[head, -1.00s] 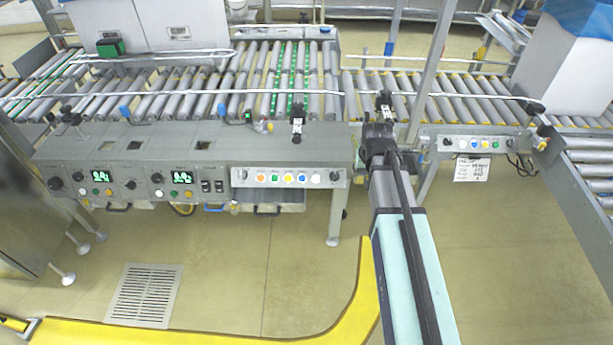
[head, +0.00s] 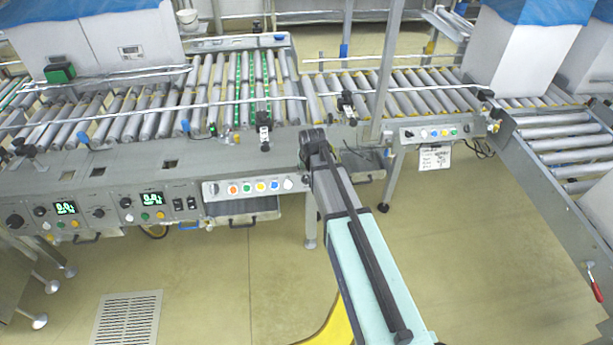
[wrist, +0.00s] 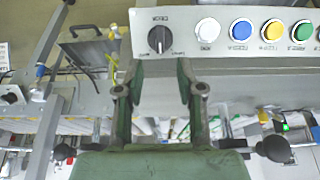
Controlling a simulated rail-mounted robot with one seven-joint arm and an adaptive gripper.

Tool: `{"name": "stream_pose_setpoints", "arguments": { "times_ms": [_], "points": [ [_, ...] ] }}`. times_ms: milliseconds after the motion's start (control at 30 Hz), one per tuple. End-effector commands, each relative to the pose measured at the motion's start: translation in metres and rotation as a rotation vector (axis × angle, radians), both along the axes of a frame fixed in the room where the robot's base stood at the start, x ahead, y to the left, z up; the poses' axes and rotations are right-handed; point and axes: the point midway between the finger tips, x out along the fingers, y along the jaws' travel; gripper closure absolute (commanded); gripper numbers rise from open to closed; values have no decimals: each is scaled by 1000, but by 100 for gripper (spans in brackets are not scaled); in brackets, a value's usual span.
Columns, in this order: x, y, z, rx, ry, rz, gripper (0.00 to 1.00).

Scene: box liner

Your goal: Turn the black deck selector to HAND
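In the wrist view, the black selector (wrist: 159,40) is a round knob with a pale pointer mark on the light button panel (wrist: 220,20), at the end beside the white button. The pointer mark runs roughly up and down in that picture. The small labels around it are too blurred to read. My gripper (wrist: 157,72) is open and empty. Its two dark green fingers stand apart, with their tips just below the knob in the picture; contact is not visible. In the head view, my arm covers that end of the panel (head: 250,187), and my gripper (head: 313,142) shows only partly.
White (wrist: 207,30), blue (wrist: 241,30) and yellow (wrist: 272,30) buttons sit close beside the selector. A second button panel (head: 430,134) is further right in the head view. Roller conveyors (head: 200,100) run behind. The floor (head: 220,290) in front is largely clear.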

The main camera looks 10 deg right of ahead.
Motion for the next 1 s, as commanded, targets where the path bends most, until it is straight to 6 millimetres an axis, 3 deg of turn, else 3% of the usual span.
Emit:
{"name": "stream_pose_setpoints", "arguments": {
  "times_ms": [100, 333, 833, 933, 1000],
  "points": [
    [11, -1, -22, 0, 2, 0, 62],
    [22, -1, -52, 0, 2, 0, 62],
    [26, -1, -63, 0, 0, 0, 62],
    [26, -1, -63, 0, 0, 0, 98],
    [26, -1, -63, 0, 0, 0, 100]
  ]
}}
